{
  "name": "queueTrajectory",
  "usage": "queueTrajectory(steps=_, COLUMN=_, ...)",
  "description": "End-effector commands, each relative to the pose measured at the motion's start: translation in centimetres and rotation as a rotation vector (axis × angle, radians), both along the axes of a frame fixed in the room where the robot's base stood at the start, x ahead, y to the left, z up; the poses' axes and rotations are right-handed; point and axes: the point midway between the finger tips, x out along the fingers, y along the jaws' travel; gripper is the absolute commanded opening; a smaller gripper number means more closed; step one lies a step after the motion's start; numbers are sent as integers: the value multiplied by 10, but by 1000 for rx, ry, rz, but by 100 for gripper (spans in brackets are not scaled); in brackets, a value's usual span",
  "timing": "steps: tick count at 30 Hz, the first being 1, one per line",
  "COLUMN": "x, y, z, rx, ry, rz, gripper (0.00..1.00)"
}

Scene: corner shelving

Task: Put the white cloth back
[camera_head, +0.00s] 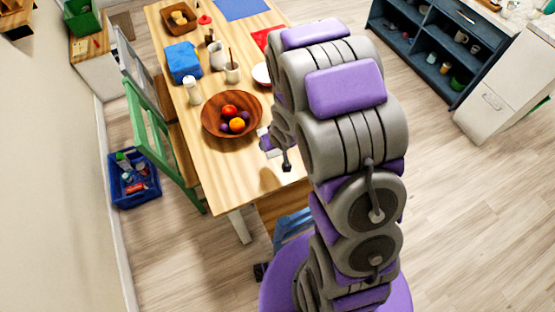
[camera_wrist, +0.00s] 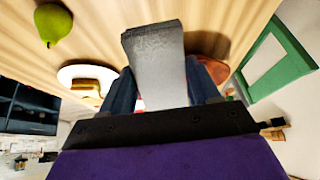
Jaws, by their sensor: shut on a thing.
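The white cloth (camera_wrist: 155,50) is a pale grey-white folded strip in the wrist view, standing out from between my gripper's fingers (camera_wrist: 160,82). My gripper is shut on it. In the head view my gripper (camera_head: 271,147) is over the near right part of the wooden table (camera_head: 222,172), just right of the fruit bowl. Only a small pale bit of the cloth (camera_head: 263,131) shows there; my arm hides much of the area behind it. I cannot tell whether the cloth touches the table.
A green chair (camera_head: 149,125) and a blue crate (camera_head: 134,187) are at left. A pear (camera_wrist: 50,27) and a white plate (camera_wrist: 68,76) show in the wrist view.

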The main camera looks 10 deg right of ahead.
Motion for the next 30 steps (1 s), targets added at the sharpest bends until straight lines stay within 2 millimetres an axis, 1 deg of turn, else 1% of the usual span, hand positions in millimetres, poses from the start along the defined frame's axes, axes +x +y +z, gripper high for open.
queueTrajectory(steps=1, x=-13, y=1, z=-15, rx=-15, ry=66, rz=1, gripper=36)
queueTrajectory(steps=5, x=-59, y=-3, z=-51, rx=-66, ry=255, rz=0, gripper=36)
queueTrajectory(steps=6, x=-74, y=-5, z=-61, rx=-81, ry=305, rz=2, gripper=36)
queueTrajectory(steps=9, x=-105, y=-11, z=-77, rx=-108, ry=401, rz=6, gripper=36)
queueTrajectory(steps=12, x=-124, y=-14, z=-84, rx=-123, ry=449, rz=11, gripper=36)
queueTrajectory(steps=14, x=-129, y=-15, z=-87, rx=-128, ry=465, rz=12, gripper=36)
queueTrajectory(steps=17, x=-127, y=-16, z=-90, rx=-130, ry=477, rz=14, gripper=36)
queueTrajectory(steps=19, x=-117, y=-17, z=-92, rx=-131, ry=479, rz=14, gripper=36)
queueTrajectory(steps=21, x=-100, y=-18, z=-93, rx=-129, ry=472, rz=12, gripper=36)
queueTrajectory(steps=23, x=-88, y=-18, z=-95, rx=-130, ry=476, rz=13, gripper=36)
queueTrajectory(steps=24, x=-79, y=-19, z=-95, rx=-128, ry=473, rz=11, gripper=36)
queueTrajectory(steps=30, x=-38, y=-21, z=-98, rx=-129, ry=472, rz=13, gripper=36)
